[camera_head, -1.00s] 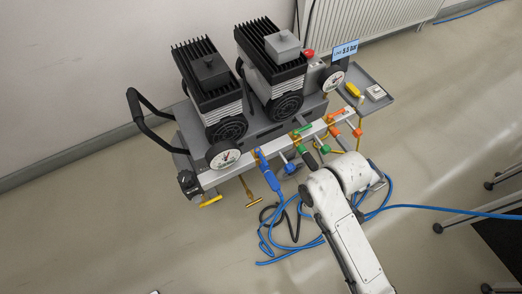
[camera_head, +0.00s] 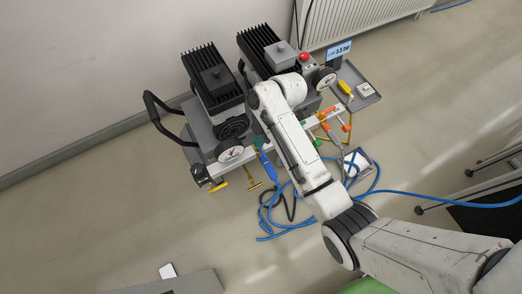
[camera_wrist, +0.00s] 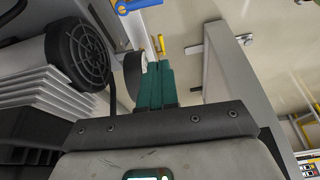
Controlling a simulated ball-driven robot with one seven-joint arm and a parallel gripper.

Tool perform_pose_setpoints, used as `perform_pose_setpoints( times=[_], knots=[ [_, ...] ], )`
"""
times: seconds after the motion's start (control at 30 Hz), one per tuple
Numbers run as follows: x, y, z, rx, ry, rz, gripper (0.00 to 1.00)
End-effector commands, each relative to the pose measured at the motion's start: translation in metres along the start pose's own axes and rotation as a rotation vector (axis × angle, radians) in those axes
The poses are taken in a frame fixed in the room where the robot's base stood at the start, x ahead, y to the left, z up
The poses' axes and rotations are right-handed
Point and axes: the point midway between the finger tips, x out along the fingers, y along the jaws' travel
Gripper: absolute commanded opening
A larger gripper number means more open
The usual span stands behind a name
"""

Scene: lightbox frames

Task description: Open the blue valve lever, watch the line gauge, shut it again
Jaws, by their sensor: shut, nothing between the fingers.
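The blue valve lever (camera_head: 266,167) sticks out from the front of the pale manifold, right of the left dial gauge (camera_head: 230,154). A blue lever (camera_wrist: 137,5) also shows at the top edge of the wrist view. A small display (camera_head: 339,50) stands by the right dial gauge (camera_head: 324,78); it seems to read about 5.5 bar, but its text is small. My gripper (camera_wrist: 161,72) shows as teal fingers, shut and empty, below the blue lever in the wrist picture and apart from it. In the head view my arm hides most of the gripper.
Two finned compressors (camera_head: 213,78) stand behind the manifold. Orange levers (camera_head: 325,119) lie right of my arm. A grey tray (camera_head: 366,95) holds a yellow-handled tool. Blue hose (camera_head: 400,193) loops on the floor. A black handle (camera_head: 165,115) juts out left.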

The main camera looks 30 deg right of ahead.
Motion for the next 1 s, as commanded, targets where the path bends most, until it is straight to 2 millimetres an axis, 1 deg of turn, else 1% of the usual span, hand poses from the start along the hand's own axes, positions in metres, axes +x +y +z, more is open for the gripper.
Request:
perform_pose_setpoints(
  times=[0.23, 0.37, 0.83, 0.9, 1.0],
  knots=[
    [0.003, -0.001, 0.001, 0.002, -0.001, -0.001, 0.00],
    [0.016, -0.001, 0.001, 0.003, -0.001, -0.003, 0.00],
    [0.105, -0.001, 0.001, 0.002, -0.002, -0.002, 0.00],
    [0.100, 0.000, 0.014, 0.007, -0.002, 0.002, 0.00],
    [0.098, 0.000, 0.027, 0.006, -0.002, 0.001, 0.00]
  ],
)
